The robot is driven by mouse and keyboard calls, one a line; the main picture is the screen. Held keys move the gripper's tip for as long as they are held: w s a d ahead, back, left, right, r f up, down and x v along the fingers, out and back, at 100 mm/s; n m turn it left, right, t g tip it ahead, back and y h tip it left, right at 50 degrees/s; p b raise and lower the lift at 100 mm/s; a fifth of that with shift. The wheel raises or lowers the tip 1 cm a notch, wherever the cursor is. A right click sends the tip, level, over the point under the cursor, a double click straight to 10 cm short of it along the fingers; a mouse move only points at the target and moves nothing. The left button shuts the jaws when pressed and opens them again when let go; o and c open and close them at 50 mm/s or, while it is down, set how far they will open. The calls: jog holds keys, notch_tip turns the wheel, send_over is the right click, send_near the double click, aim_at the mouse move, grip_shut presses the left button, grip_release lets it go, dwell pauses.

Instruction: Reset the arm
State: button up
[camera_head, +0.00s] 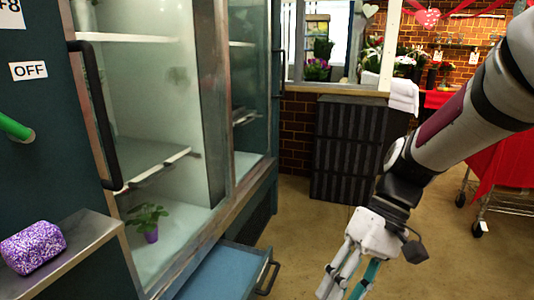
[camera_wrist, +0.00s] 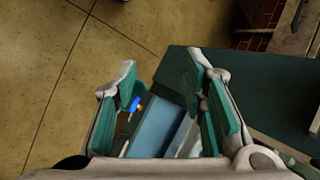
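My gripper (camera_head: 345,286) hangs at the lower middle right of the head view, pointing down, with its fingertips cut off by the bottom edge. In the wrist view my gripper (camera_wrist: 163,80) has its two teal-padded fingers spread apart, with nothing held between them. My arm comes in from the upper right of the head view. An open blue drawer (camera_head: 222,275) lies to the left of the gripper, and it shows beyond and between the fingers in the wrist view (camera_wrist: 160,127).
A glass-fronted cabinet (camera_head: 150,100) stands at left, with a potted plant (camera_head: 150,222) inside. A purple patterned block (camera_head: 33,247) sits on a ledge. Dark crates (camera_head: 347,150) stand behind. A red-draped cart (camera_head: 505,165) is at right. Bare floor (camera_head: 300,235) lies between.

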jog(key=s+d+r+m+t+h, duration=0.2)
jog(key=s+d+r+h, duration=0.1)
jog(key=s, duration=0.6)
jog(key=s+d+r+m+t+h, duration=0.1)
jog(key=s+d+r+t+h, duration=0.15)
jog(key=s, duration=0.75)
notch_tip(320, 180, up, 28)
jog(key=d+t+p, duration=0.1)
jog(key=t+p, duration=0.2)
jog(key=p, duration=2.2)
jog(key=shift+w+d+f+t, duration=0.15)
jog(key=shift+w+f+t, duration=0.1)
jog(key=shift+w+t, duration=0.1)
